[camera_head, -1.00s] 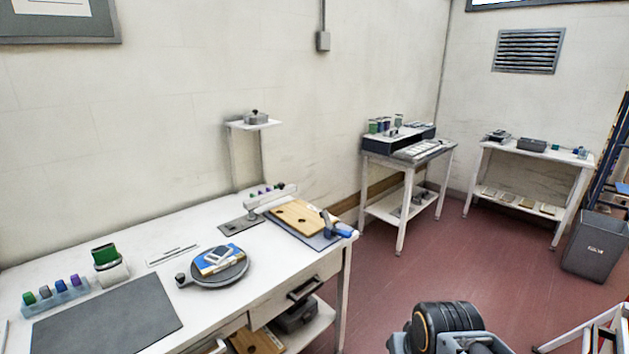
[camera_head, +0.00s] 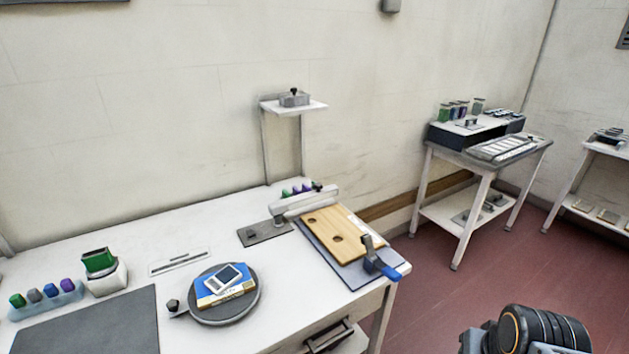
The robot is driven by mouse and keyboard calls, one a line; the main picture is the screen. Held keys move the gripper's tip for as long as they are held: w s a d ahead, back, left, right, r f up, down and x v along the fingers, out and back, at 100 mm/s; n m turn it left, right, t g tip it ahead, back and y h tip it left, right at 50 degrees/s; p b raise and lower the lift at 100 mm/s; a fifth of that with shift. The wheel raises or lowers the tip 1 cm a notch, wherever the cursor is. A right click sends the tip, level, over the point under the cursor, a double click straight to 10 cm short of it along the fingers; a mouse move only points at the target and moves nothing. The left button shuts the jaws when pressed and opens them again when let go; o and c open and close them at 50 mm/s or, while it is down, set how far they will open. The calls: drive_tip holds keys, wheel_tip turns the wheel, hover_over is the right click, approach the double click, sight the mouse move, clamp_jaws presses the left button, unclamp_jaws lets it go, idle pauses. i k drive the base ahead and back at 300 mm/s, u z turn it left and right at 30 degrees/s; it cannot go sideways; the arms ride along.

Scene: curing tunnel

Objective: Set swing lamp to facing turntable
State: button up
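The swing lamp (camera_head: 305,201) appears as a pale horizontal bar on a short post, fixed to a dark grey base plate (camera_head: 262,233) at the back of the white workbench. Its bar points right, towards the back edge of a wooden board (camera_head: 322,223), and away from the turntable. The turntable (camera_head: 246,304) is a dark round disc at the bench's front middle, with a blue and yellow box and a small white device on it. My arm (camera_head: 545,325) shows at the bottom right, off the bench. Its fingertips are out of view.
A blue-handled clamp (camera_head: 380,264) sits at the board's right front corner. A green-topped holder (camera_head: 101,270), a rack of coloured bottles (camera_head: 45,300) and a dark mat (camera_head: 90,328) lie left. A small wall shelf (camera_head: 293,107) stands behind the lamp.

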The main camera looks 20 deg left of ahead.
sight(278, 207)
drive_tip(key=u, duration=0.7)
drive_tip(key=i, duration=0.85)
drive_tip(key=u, duration=0.75)
